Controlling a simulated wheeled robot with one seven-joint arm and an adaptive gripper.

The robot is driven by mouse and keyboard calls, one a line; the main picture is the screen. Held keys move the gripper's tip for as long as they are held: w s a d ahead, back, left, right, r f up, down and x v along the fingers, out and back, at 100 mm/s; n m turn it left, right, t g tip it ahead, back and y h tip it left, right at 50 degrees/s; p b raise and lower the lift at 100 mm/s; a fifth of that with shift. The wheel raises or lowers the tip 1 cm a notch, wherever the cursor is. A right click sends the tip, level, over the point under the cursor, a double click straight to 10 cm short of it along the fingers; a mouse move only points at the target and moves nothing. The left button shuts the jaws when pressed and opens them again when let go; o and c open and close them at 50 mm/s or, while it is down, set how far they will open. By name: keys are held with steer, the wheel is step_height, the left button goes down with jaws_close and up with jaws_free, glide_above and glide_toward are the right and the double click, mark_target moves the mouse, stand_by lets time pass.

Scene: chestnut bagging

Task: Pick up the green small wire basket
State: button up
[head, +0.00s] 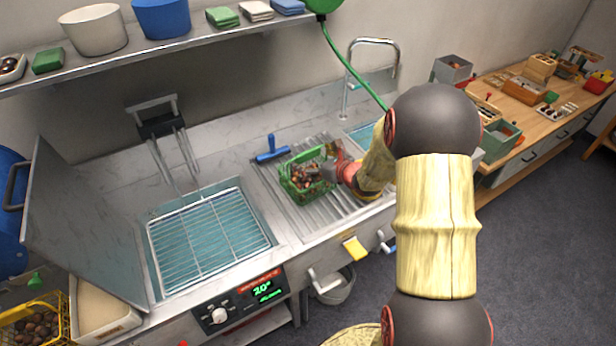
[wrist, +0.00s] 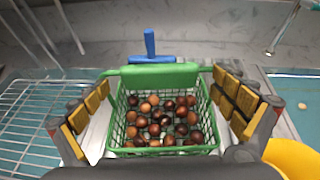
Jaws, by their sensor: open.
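The green small wire basket (head: 291,187) stands upright on the ribbed drainboard, filled with brown chestnuts. In the wrist view the basket (wrist: 120,143) lies straight ahead, with its green handle grip (wrist: 160,76) raised across the top. My gripper (wrist: 168,105) is open, with one yellow-padded finger on each side of the basket. The fingers look apart from the handle, though the exact gap is hard to judge. In the head view my gripper (head: 330,166) is at the basket's right side, partly hidden by my arm.
A blue squeegee (head: 271,152) lies behind the basket. A sink with a wire rack (head: 205,235) is to the left, and another basin (head: 368,134) is to the right. A yellow crate of chestnuts (head: 62,297) stands at lower left. A green hose (head: 350,68) hangs above the counter.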

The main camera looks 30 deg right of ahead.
steer(key=shift+r, duration=0.15)
steer(key=c, duration=2.2)
